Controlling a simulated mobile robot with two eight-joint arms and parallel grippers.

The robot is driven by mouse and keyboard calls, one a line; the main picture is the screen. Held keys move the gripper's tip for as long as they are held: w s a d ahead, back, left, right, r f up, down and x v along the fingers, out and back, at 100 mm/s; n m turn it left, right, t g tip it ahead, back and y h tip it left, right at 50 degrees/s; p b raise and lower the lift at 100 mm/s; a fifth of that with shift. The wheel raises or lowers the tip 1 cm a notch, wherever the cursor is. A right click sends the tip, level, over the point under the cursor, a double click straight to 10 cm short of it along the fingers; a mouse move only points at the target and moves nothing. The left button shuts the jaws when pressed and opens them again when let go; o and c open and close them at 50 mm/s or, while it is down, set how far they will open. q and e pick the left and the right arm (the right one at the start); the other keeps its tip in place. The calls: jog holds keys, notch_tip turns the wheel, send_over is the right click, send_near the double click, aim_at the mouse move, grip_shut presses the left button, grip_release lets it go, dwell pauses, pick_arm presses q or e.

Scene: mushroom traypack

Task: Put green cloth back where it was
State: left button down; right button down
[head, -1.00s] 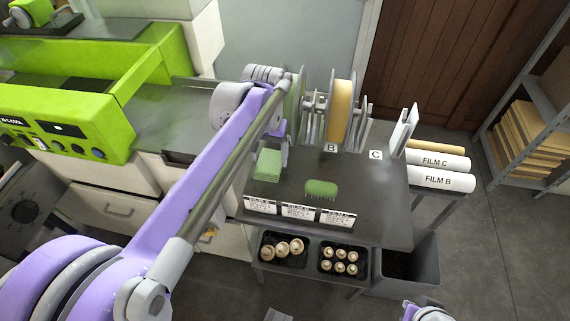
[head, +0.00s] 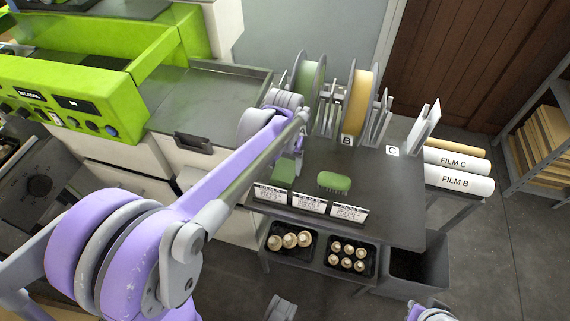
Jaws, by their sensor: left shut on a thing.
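The green cloth (head: 283,172) is a small folded pad at the left part of the dark worktable (head: 385,205), behind the sign cards. My left gripper (head: 297,168) comes over the table from the left and is shut on the cloth. The fingertips are small, and my arm covers part of the cloth. I cannot tell whether the cloth touches the tabletop. My right gripper is not clearly seen.
Sign cards (head: 310,203) line the front edge. Film reels (head: 362,98) stand behind, with film rolls (head: 460,182) at the right. Mushroom trays (head: 347,256) sit below. The tabletop right of the brush is clear.

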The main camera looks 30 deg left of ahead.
aim_at(285, 169)
pick_arm(q)
grip_release()
jog(key=shift+f, duration=0.1)
jog(key=shift+r, duration=0.3)
notch_tip(285, 169, up, 12)
jog(key=p, duration=0.2)
jog(key=shift+s+f, duration=0.15)
jog(key=shift+s, duration=0.1)
jog(key=shift+d, duration=0.1)
